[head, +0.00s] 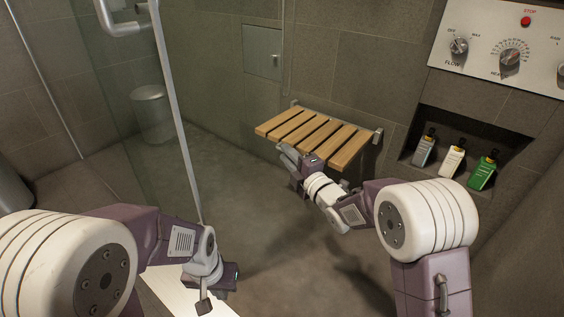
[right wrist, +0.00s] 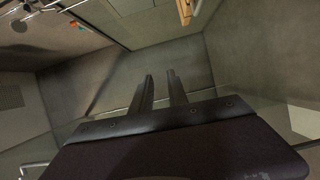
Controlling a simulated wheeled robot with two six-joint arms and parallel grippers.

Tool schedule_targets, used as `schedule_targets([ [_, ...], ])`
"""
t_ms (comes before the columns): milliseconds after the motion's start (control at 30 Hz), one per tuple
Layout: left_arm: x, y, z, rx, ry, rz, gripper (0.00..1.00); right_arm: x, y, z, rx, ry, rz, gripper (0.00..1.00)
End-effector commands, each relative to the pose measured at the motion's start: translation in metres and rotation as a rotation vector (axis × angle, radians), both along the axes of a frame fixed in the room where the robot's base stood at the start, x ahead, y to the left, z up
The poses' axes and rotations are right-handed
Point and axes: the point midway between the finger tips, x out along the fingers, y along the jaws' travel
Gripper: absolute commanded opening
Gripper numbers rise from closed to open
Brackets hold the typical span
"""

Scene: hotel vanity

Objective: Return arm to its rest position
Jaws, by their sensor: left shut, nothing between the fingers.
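My left gripper (head: 204,305) points down at the bottom of the head view, over a pale strip near the glass panel's foot. It is shut with nothing in it. My right gripper (head: 284,152) reaches forward in the head view, its tips in front of the left part of the wooden slatted seat (head: 330,138). I cannot tell from this view whether it touches the seat. In the right wrist view its two fingers (right wrist: 160,78) stand apart with an empty gap between them, so it is open.
A glass panel with a metal handle (head: 128,28) stands at the left, with a metal bin (head: 152,112) behind it. A wall niche at the right holds a grey bottle (head: 424,152), a white bottle (head: 452,160) and a green bottle (head: 482,174). A control panel (head: 500,45) is above.

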Motion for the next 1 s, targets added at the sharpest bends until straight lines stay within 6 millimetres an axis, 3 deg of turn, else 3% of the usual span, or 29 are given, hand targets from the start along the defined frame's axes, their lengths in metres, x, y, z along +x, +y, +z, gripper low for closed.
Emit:
schedule_targets([
  [267, 0.000, 0.000, 0.000, 0.000, 0.000, 0.000, 0.00, -0.002, 0.001, 0.005, 0.009, -0.013, 0.003, 0.20],
  [333, 0.000, 0.000, 0.008, 0.000, 0.000, 0.000, 0.00, 0.000, -0.002, 0.013, 0.008, -0.014, -0.003, 0.20],
  [367, 0.000, 0.000, 0.015, 0.000, 0.000, 0.000, 0.00, 0.001, -0.006, 0.023, 0.010, -0.019, -0.010, 0.20],
  [467, 0.000, 0.001, 0.045, 0.000, 0.000, 0.000, 0.00, 0.006, -0.026, 0.079, 0.021, -0.060, -0.047, 0.20],
  [567, 0.000, 0.003, 0.092, 0.000, 0.000, 0.000, 0.00, 0.001, -0.070, 0.147, 0.028, -0.060, -0.137, 0.20],
  [633, 0.000, 0.004, 0.124, 0.000, -0.001, 0.000, 0.00, -0.007, -0.113, 0.162, 0.056, 0.080, -0.252, 0.20],
  [700, 0.000, 0.005, 0.151, 0.000, -0.001, 0.000, 0.00, -0.030, -0.159, 0.147, 0.151, 0.333, -0.405, 0.20],
  [800, 0.000, 0.005, 0.168, 0.000, -0.001, 0.000, 0.00, -0.083, -0.203, 0.098, 0.334, 0.697, -0.634, 0.20],
  [867, 0.000, 0.005, 0.172, 0.000, 0.000, 0.000, 0.00, -0.118, -0.214, 0.068, 0.440, 0.877, -0.769, 0.20],
  [1000, 0.000, 0.005, 0.171, 0.000, 0.000, 0.000, 0.00, -0.196, -0.212, 0.011, 0.607, 1.203, -1.033, 0.20],
])
